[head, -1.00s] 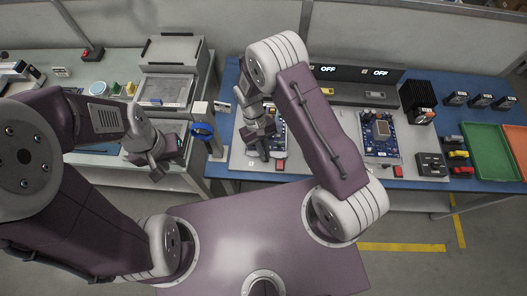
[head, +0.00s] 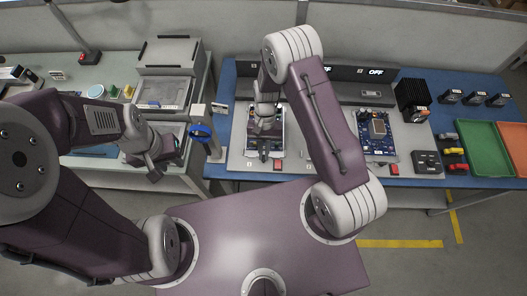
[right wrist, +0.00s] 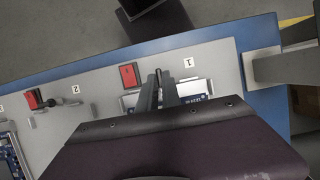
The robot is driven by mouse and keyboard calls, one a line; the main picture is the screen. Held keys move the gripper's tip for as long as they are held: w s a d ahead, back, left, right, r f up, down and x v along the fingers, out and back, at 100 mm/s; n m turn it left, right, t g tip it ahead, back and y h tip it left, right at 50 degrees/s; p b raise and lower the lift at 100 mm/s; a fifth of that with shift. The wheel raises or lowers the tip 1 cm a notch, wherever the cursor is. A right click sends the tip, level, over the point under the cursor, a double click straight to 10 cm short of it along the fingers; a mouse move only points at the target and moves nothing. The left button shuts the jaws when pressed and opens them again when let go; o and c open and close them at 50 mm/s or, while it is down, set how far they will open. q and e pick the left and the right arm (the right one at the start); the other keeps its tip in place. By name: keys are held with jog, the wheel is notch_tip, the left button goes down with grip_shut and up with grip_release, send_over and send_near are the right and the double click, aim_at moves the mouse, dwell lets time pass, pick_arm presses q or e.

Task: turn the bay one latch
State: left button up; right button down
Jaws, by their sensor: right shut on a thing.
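The bay one board (head: 278,117) sits on the grey panel at the left of the blue table, partly hidden by my right arm. My right gripper (head: 264,152) is at its front edge, beside a red button (head: 278,164). In the right wrist view the fingers (right wrist: 158,84) are shut on the bay one latch (right wrist: 158,73), of which only the tip shows. The bay one red button (right wrist: 128,75) and the label 1 (right wrist: 188,62) lie on either side. My left gripper (head: 154,168) is over the left bench; its opening is unclear.
Bay two's board (head: 378,130), with its red button (head: 394,169), is to the right and its display reads OFF. A black finned block (head: 412,95), a green tray (head: 485,148) and an orange tray (head: 516,140) stand further right.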

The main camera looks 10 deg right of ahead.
dwell(0.4)
jog(key=c, duration=1.5)
grip_release()
jog(key=shift+c, duration=0.2)
jog(key=b+v, duration=0.1)
jog(key=v, duration=0.8)
jog(key=shift+r, duration=0.1)
